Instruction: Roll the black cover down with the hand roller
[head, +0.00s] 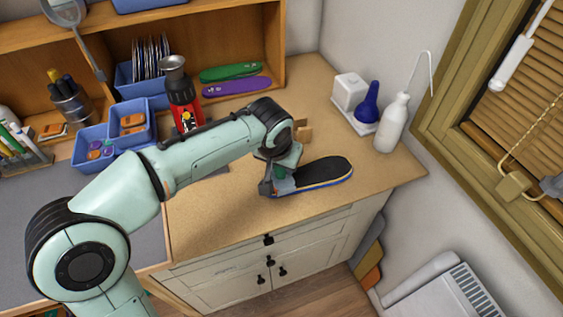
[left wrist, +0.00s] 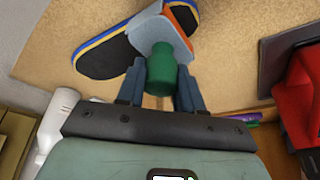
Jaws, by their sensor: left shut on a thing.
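The black cover (head: 325,170) lies on top of an insole with a blue and yellow edge, flat on the wooden worktop. In the left wrist view the black cover (left wrist: 105,58) shows at the upper left. My left gripper (head: 272,184) is at the insole's left end in the head view. In the left wrist view its two fingers (left wrist: 160,88) are shut on the green handle of the hand roller (left wrist: 160,66). The roller's pale head is over the insole; whether it touches the cover is hidden. My right gripper is in neither view.
A red and black tool with a metal top (head: 186,108) stands behind my left arm. Blue bins (head: 90,148) are at the left. A white bottle (head: 392,124) and a blue bulb (head: 368,103) stand at the back right. The worktop (head: 220,225) in front of the insole is clear.

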